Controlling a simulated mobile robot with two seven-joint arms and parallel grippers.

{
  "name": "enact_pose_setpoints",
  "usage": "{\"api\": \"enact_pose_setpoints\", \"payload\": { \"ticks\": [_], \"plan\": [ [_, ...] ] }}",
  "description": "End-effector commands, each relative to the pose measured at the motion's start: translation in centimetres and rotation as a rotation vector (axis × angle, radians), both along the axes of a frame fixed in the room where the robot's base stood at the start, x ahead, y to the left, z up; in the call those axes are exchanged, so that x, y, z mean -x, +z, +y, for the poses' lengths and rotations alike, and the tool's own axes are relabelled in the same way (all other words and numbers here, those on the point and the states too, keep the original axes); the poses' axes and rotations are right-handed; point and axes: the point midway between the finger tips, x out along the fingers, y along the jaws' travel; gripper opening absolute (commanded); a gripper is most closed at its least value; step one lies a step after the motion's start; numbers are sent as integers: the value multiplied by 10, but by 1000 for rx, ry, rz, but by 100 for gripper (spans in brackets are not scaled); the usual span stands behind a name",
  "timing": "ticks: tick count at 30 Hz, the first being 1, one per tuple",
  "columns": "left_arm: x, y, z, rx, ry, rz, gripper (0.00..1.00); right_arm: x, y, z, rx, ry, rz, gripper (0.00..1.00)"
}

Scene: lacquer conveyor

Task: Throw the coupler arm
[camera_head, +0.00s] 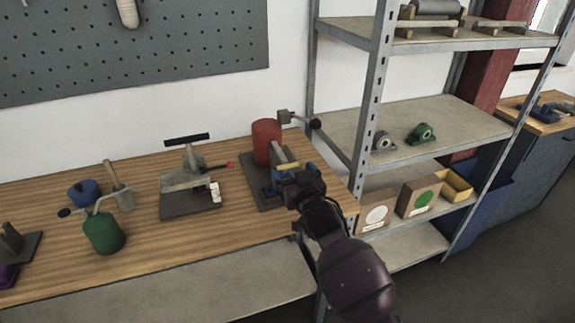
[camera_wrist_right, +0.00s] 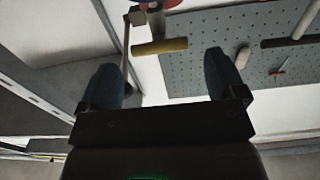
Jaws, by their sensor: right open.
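The unit at the bench's right end has a red cylinder (camera_head: 266,141) on a dark base plate. A yellow bar-shaped handle (camera_head: 284,156) shows in front of it; I take this for the coupler arm's grip. In the right wrist view the yellow handle (camera_wrist_right: 158,46) lies crosswise ahead of the fingers, within the gap between them, with red and blue parts behind it. My right gripper (camera_head: 296,172) is open and empty, close to the handle; no contact shows. It hides part of the base. My left gripper is out of view.
A rod with a black knob (camera_head: 315,124) and grey block (camera_head: 284,116) sticks out behind the cylinder. A clamp fixture (camera_head: 190,180) and green canister (camera_head: 104,232) stand to the left. A metal shelf (camera_head: 430,130) stands close on the right.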

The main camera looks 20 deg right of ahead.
Motion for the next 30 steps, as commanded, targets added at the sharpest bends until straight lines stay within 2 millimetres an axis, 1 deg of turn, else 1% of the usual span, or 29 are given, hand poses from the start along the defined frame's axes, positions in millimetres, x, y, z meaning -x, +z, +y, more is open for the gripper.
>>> {"api": "enact_pose_setpoints", "payload": {
  "ticks": [1,3,9,13,21,22,23,30],
  "plan": [
    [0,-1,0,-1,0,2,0,-9,0,0,1,0,-1,89],
    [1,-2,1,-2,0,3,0,-18,0,1,0,0,0,89],
    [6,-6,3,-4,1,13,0,-37,0,1,0,0,0,89],
    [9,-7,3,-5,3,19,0,-42,0,1,1,0,0,89],
    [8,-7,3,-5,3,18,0,-43,0,1,0,0,0,89],
    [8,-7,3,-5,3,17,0,-43,0,1,0,0,0,88],
    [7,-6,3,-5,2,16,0,-43,0,1,0,0,0,83],
    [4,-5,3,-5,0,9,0,-43,0,1,0,0,0,46]
  ]
}}
